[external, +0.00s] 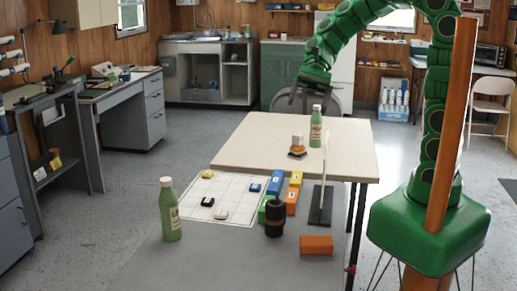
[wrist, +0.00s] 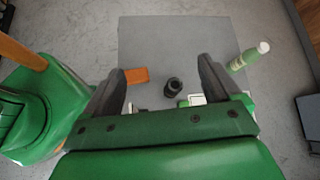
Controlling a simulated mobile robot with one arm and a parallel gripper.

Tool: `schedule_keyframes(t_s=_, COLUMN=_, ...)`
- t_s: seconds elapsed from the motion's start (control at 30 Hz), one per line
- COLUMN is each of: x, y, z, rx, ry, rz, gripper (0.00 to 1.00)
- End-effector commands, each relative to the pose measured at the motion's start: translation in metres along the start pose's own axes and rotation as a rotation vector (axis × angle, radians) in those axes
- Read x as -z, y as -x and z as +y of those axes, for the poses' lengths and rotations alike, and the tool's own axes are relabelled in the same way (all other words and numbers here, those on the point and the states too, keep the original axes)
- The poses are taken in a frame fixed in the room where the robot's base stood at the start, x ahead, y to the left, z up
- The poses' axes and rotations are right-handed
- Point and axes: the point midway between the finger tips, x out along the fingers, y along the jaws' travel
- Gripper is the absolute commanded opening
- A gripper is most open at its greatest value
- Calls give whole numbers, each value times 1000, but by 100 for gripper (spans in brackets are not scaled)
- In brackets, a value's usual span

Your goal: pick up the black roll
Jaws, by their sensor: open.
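The black roll (external: 274,218) stands upright on the grey table (external: 190,265), in front of the coloured blocks. In the wrist view the black roll (wrist: 173,87) shows from above, between my fingers in the picture but well beyond them. My gripper (external: 305,94) is raised high above the far end of the cream table, back from the roll and well apart from it. In the wrist view my gripper (wrist: 163,68) has its two dark fingers spread, with nothing between them.
An orange block (external: 316,245) lies right of the roll. Blue (external: 275,182) and orange blocks lie behind it, near a dark stand with an upright rod (external: 321,205). A green bottle (external: 170,210) stands left; another (external: 316,127) stands on the cream table (external: 245,150).

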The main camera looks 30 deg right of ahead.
Motion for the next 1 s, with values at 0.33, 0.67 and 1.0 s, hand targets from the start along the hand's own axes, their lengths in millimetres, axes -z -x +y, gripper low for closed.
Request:
schedule_keyframes(t_s=0.33, x=-1, y=-23, z=-56, rx=56, ry=-210, rz=-167, gripper=91)
schedule_keyframes(t_s=0.67, x=23, y=-48, z=-71, rx=74, ry=-306, rz=-231, gripper=91)
schedule_keyframes(t_s=1.0, x=84, y=-94, z=-53, rx=71, ry=-305, rz=-233, gripper=91)
